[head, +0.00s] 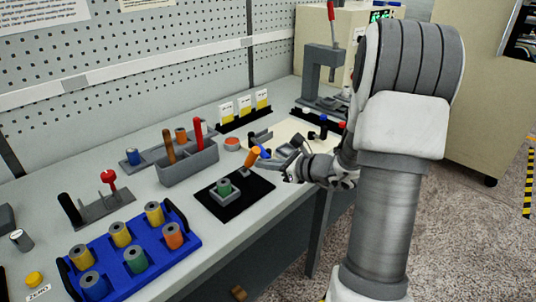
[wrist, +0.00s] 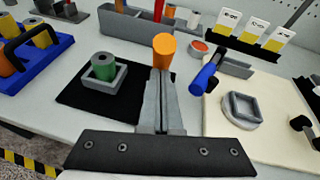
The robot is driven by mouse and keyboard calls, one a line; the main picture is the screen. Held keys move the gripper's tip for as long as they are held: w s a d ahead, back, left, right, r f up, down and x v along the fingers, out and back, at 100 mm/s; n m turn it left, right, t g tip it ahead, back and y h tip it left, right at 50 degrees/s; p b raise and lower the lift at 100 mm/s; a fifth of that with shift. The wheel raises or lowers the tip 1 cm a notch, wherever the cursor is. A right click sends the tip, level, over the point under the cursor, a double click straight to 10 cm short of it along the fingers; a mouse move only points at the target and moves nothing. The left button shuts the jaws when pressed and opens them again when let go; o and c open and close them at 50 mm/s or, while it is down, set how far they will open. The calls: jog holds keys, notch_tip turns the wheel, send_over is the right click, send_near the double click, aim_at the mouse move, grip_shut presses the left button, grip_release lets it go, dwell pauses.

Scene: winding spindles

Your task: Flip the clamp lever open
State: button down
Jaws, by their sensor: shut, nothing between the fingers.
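An orange-handled lever (head: 252,155), which looks like the clamp lever, stands up and leans slightly right on a black pad (head: 263,187). It is beside a square grey holder (head: 224,198) with a green spool (head: 224,187) in it. In the wrist view the orange handle (wrist: 163,48) shows just beyond my fingertips, and its lower part is hidden behind them. My gripper (head: 273,164) is shut and empty, reaching in from the right; its fingers also show in the wrist view (wrist: 160,80). I cannot tell whether they touch the lever.
A grey bin (head: 188,164) stands behind the pad. A blue spool rack (head: 150,262) is at front left.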

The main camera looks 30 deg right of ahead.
aim_at(258, 151)
jog(key=w+r+g+p, duration=0.1)
jog(key=p, duration=0.3)
jog(key=w+a+r+g+h+p, duration=0.1)
jog(key=r+g+p, duration=0.1)
jog(key=p, duration=0.1)
jog(key=shift+w+p, duration=0.1)
jog(key=shift+p, duration=0.3)
jog(key=p, duration=0.2)
jog(key=w+g+p, duration=0.1)
jog(key=p, duration=0.1)
jog(key=w+r+g+h+p, duration=0.1)
jog(key=p, duration=0.1)
jog(key=shift+a+m, duration=0.3)
jog(key=shift+w+a+f+g+p, duration=0.1)
jog(key=shift+w+g+p, duration=0.3)
jog(key=shift+p, duration=0.45)
jog(key=shift+w+a+p, duration=0.2)
jog(key=shift+w+p, duration=0.2)
jog(key=shift+w, duration=0.1)
jog(key=shift+w+a+p, duration=0.15)
jog(key=shift+w+p, duration=0.25)
jog(key=shift+w, duration=0.25)
jog(key=shift+w+a+r, duration=0.15)
jog(key=shift+r, duration=0.05)
